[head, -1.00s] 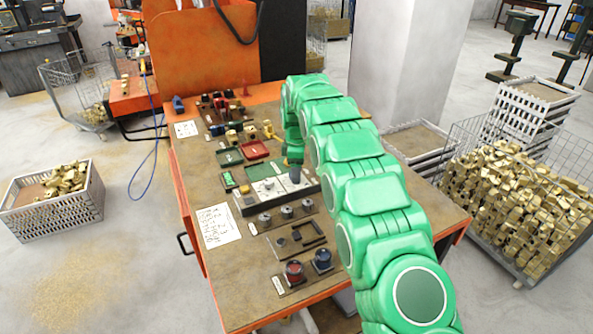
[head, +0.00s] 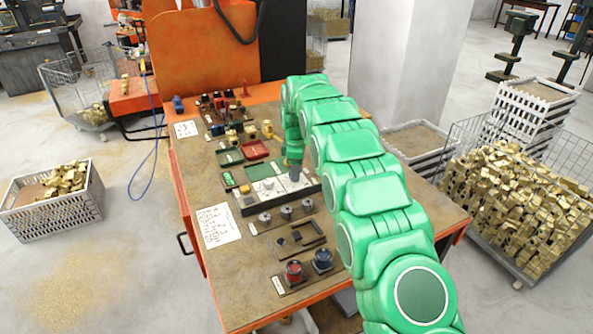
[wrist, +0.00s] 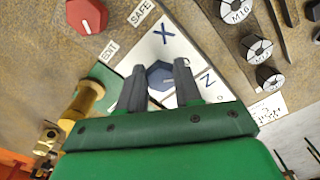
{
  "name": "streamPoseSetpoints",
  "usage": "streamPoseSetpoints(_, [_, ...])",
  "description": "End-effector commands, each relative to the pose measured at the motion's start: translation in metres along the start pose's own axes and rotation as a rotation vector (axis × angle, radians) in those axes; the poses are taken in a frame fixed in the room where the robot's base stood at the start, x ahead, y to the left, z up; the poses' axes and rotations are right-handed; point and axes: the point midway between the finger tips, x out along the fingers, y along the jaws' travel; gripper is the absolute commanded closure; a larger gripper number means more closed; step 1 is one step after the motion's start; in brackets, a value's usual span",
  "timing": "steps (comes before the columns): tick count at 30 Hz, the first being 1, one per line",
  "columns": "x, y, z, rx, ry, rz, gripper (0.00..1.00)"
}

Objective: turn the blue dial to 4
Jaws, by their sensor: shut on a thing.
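The blue dial (wrist: 160,74) sits on a white panel (wrist: 183,48) of the control box. In the wrist view, my gripper (wrist: 158,80) has its two dark fingers on either side of the dial and is shut on it. The panel carries letters, including an X and what looks like a Z. I cannot make out a 4 or where the dial points. In the head view, my gripper (head: 295,174) points down over the right part of the box (head: 250,207) and hides the dial.
Round grey holders (wrist: 256,47) stand along one side. Red and green trays (head: 255,149) lie behind the box. A red-topped piece (head: 294,270) and a blue-topped one (head: 322,260) stand nearer the front.

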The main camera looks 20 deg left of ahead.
Motion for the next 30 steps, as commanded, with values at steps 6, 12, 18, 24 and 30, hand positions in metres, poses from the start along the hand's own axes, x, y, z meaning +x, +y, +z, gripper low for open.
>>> streamPoseSetpoints(6, [-0.0006,-0.0008,-0.0002,0.15,0.001,0.002,0.96])
streamPoseSetpoints(12, [-0.001,-0.002,-0.0007,0.336,0.001,0.002,0.96])
streamPoseSetpoints(18, [-0.001,-0.0035,-0.0019,0.526,0.002,0.002,0.96])
streamPoseSetpoints(24, [-0.0012,-0.0046,-0.0029,0.716,0.003,0.002,0.96])
streamPoseSetpoints(30, [-0.0014,-0.0053,-0.0037,0.907,0.003,0.003,0.96])
